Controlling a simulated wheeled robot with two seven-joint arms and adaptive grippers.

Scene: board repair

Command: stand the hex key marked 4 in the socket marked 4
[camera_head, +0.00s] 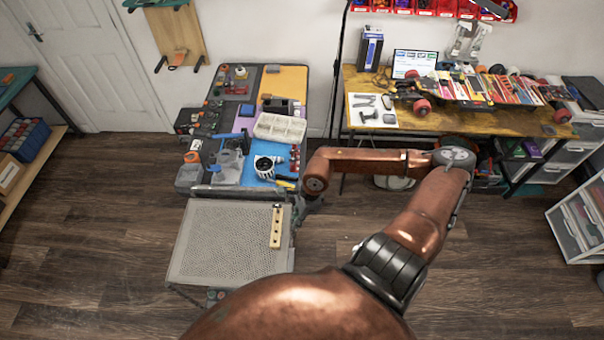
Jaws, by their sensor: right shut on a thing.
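A pale wooden block (276,228) with a row of several dark holes lies near the right side of a grey perforated top (215,240). A dark spot shows at its far end. The marks on the block are too small to read. My right gripper (301,210) is beside the right edge of the perforated top, to the right of the block, partly hidden under my copper forearm. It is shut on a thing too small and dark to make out. I cannot pick out the hex key marked 4. My left gripper is not in view.
A cluttered table (293,80) with tools, a pale tray (280,128) and a blue mat stands just beyond the perforated top. A wooden workbench (455,122) with a skateboard-like thing stands at the back right. The left part of the perforated top is clear.

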